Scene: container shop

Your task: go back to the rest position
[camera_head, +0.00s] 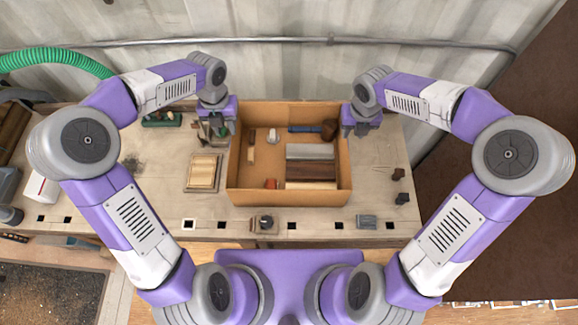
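My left gripper (219,128) points down just outside the left wall of an open cardboard box (237,190) on the workbench. Its fingers are small and partly hidden, and I cannot tell whether they are open or shut. My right gripper (361,128) points down at the box's far right corner. Its fingers look spread, with nothing visible between them. Both arms are bent outward at the elbows and look nearly mirrored.
The box holds a mallet (328,129), grey and brown boards (310,152) and small parts. A green hose (60,58) hangs at the left. A dark brown panel (530,220) stands at the right.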

